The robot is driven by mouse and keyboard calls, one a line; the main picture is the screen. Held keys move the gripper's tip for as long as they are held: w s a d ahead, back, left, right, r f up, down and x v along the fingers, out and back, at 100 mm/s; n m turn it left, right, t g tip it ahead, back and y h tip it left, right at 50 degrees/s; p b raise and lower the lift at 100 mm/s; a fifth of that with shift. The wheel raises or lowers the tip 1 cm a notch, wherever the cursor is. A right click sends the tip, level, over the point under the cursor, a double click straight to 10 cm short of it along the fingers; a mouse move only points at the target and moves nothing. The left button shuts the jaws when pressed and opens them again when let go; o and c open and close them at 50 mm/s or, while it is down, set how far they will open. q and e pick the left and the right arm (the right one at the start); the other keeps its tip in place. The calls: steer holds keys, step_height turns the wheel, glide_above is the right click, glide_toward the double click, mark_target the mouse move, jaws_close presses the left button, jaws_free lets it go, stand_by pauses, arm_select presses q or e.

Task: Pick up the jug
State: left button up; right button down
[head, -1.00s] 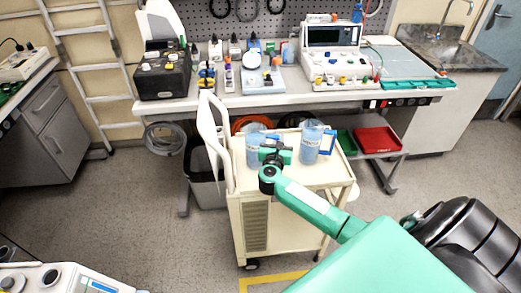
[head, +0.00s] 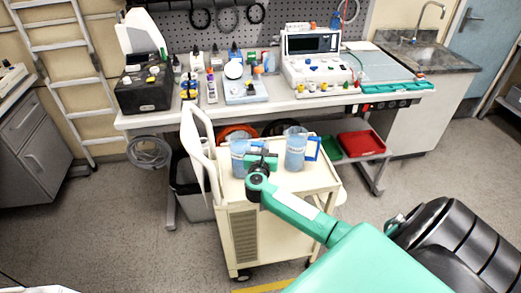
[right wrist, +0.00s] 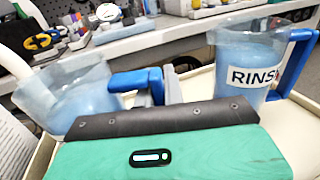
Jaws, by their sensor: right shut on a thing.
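Two clear jugs of blue liquid with blue handles are at the top of the cream trolley (head: 318,178). My right gripper (head: 262,160) is between them, shut on the handle of the left jug (head: 239,160). In the right wrist view the fingers (right wrist: 150,86) close on that blue handle (right wrist: 128,80), and the left jug (right wrist: 78,95) looks tilted there. I cannot tell whether its base touches the trolley top. The right jug (head: 295,150) stands upright; its label reads "RINS" in the right wrist view (right wrist: 240,50). My left gripper is out of view.
A white upright panel (head: 200,155) rises along the trolley's left side. Behind is a bench (head: 215,116) with bottles and a monitor unit (head: 312,50). Red (head: 361,144) and green trays sit on a lower shelf.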

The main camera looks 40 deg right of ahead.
step_height(320, 180, up, 20)
steer(key=shift+f, duration=0.25)
stand_by(0.8)
